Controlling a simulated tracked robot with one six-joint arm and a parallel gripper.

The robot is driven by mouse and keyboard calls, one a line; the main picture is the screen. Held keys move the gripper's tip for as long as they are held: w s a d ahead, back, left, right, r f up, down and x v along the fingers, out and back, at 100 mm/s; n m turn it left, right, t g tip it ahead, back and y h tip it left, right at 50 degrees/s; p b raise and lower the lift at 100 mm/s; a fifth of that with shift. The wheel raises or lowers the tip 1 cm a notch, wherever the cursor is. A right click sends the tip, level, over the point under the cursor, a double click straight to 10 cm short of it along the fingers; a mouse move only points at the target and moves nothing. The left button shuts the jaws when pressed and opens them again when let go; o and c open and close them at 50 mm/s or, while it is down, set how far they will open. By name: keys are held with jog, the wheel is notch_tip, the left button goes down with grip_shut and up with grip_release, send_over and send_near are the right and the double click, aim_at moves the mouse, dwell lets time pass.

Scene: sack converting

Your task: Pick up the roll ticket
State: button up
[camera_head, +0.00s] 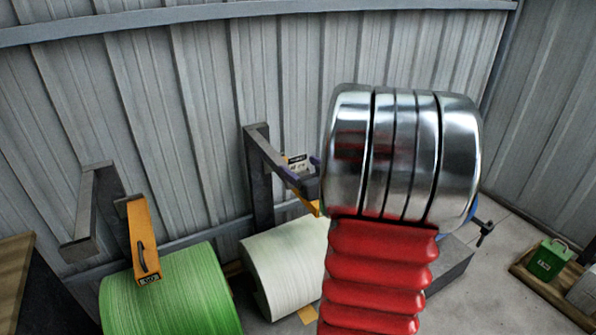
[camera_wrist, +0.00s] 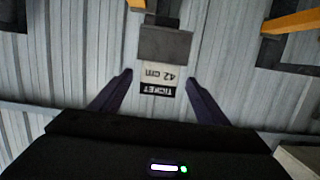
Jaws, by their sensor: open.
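The roll ticket (camera_wrist: 157,72) is a small white card with a black band; it reads "TICKET" and "42 cm", upside down in the wrist view. Its edge meets a dark grey block (camera_wrist: 165,44). In the head view the ticket (camera_head: 297,162) shows small, beside the dark stand near the wall. My gripper (camera_wrist: 159,76) is open, its two dark fingers on either side of the ticket in the picture. I see no finger touching it, and the depth between them is unclear. In the head view my arm hides most of the gripper.
A green roll (camera_head: 172,292) and a white roll (camera_head: 284,262) lie below dark stands (camera_head: 262,185) with orange arms (camera_head: 144,240). The corrugated wall (camera_head: 220,90) stands close behind. Some floor at right is clear.

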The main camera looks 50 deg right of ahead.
jog(key=shift+w+d+f, duration=0.1)
jog(key=shift+w+d, duration=0.1)
jog(key=shift+w, duration=0.35)
jog(key=shift+x, duration=2.65)
jog(key=c, duration=1.1)
notch_tip(320, 180, up, 10)
jog(key=shift+s+r, duration=0.1)
